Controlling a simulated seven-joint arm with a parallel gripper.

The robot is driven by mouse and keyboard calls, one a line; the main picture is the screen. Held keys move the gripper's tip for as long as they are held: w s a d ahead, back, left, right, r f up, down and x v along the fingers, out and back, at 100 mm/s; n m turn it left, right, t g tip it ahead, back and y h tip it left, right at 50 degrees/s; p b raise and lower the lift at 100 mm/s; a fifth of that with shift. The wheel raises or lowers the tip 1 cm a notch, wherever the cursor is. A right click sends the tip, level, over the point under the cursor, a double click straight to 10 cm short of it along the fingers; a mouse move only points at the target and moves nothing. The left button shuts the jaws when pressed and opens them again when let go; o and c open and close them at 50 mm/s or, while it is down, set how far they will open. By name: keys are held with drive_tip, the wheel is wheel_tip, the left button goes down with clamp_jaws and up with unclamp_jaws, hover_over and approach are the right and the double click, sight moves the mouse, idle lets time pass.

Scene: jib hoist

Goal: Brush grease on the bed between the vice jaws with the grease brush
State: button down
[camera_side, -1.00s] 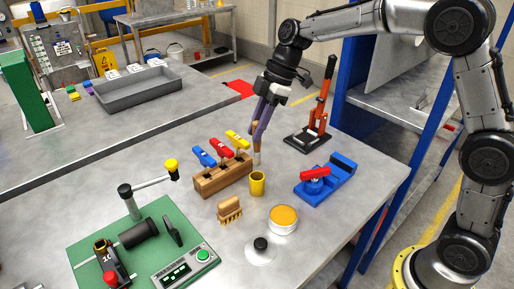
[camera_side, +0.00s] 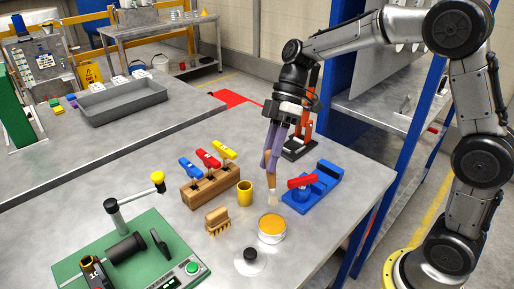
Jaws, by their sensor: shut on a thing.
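My gripper (camera_side: 274,162) is shut on the grease brush (camera_side: 272,184), which hangs bristles down with its pale tip lowest. The brush tip is behind the open tin of orange grease (camera_side: 271,229), between the yellow cup and the vice. It looks above the table, but its exact height is hard to tell. The blue vice (camera_side: 324,181) with a red part on top (camera_side: 301,181) sits right of the brush. The bed between its jaws is hard to make out from here.
A yellow cup (camera_side: 245,193) and a wooden rack (camera_side: 209,189) with blue, red and yellow handles stand left of the brush. A wooden scrub brush (camera_side: 218,221) and a black-knobbed lid (camera_side: 250,258) lie in front. A red-handled jack (camera_side: 303,140) stands behind.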

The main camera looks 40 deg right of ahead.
sight(269, 178)
drive_tip(key=shift+f, duration=2.9)
drive_tip(key=shift+f, duration=0.65)
drive_tip(key=shift+r, duration=3.55)
